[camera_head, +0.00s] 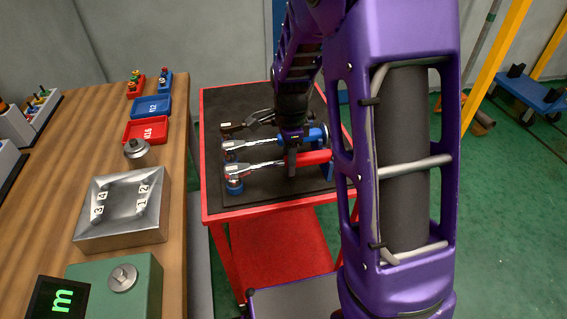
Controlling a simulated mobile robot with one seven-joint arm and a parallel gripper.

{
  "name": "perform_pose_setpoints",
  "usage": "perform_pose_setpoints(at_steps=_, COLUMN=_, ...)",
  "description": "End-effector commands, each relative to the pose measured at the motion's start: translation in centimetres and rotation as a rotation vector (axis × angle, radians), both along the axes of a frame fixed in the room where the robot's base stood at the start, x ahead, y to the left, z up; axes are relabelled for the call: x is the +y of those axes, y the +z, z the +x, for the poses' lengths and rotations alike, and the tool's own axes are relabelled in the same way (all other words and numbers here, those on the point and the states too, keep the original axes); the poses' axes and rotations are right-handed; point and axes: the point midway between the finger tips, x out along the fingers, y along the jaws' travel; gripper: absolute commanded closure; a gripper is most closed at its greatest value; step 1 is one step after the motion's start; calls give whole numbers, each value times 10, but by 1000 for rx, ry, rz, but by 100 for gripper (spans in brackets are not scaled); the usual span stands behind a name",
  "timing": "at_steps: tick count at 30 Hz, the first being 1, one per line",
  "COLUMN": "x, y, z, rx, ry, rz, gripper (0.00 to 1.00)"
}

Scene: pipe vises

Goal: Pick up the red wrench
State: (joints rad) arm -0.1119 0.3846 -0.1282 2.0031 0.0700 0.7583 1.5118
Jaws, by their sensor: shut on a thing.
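The red wrench (312,158) lies across the black top of a red cart, its silver head to the left and its red handle to the right. My gripper (291,172) comes down from above and is shut on the red wrench near where the shaft meets the handle. A blue-handled wrench (313,135) lies just behind it, partly hidden by my arm. I cannot tell whether the red wrench is lifted clear of its support.
The red cart (209,150) also holds a black tool (233,127) at the back. A wooden bench (60,185) on the left carries a metal block (124,209), red tray (146,131) and blue tray (151,107).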

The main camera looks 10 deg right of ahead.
Motion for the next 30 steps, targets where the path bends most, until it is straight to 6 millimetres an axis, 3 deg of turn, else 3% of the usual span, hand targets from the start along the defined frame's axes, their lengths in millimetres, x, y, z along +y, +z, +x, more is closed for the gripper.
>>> perform_pose_setpoints(at_steps=14, x=0, y=7, z=1, rx=-3, ry=0, rz=0, gripper=100)
perform_pose_setpoints(at_steps=24, x=0, y=68, z=2, rx=-7, ry=1, rz=0, gripper=100)
perform_pose_setpoints(at_steps=30, x=0, y=95, z=1, rx=-5, ry=1, rz=1, gripper=100)
